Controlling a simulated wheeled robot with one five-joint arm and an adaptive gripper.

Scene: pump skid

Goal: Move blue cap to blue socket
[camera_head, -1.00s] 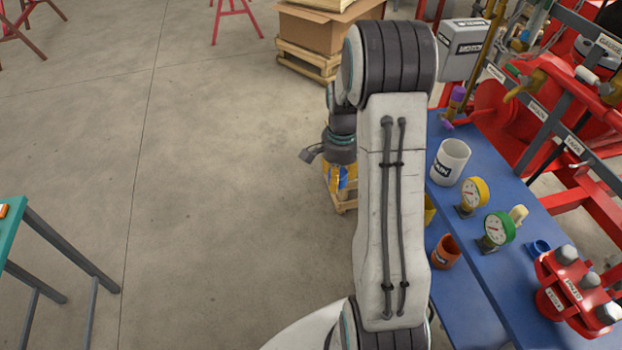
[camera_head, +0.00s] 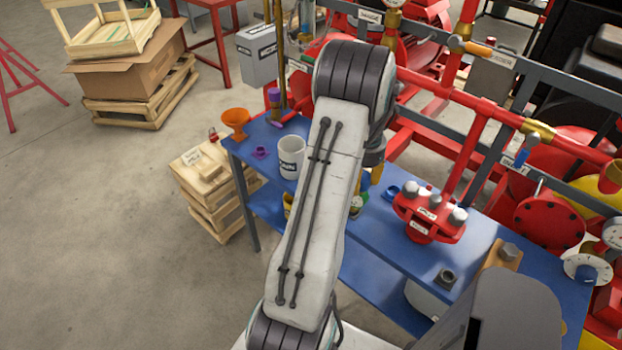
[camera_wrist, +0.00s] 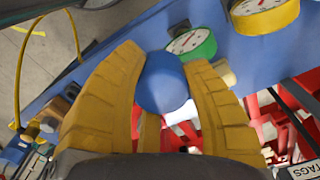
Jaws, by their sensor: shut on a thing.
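The cap is held between the fingertips. In the head view my arm hides most of the gripper, and I cannot make out the cap there. A small blue ring-shaped part (camera_head: 391,193), which looks like the blue socket, sits on the blue table just right of my arm, left of the red flanged fitting. I cannot make out the socket in the wrist view.
The blue table (camera_head: 460,270) carries a white mug (camera_head: 291,157), a small purple part (camera_head: 261,153) and the red fitting with grey bolts (camera_head: 430,212). A green-rimmed gauge (camera_wrist: 192,44) shows close to the cap. Red pipework and grey rails (camera_head: 480,140) stand behind the table.

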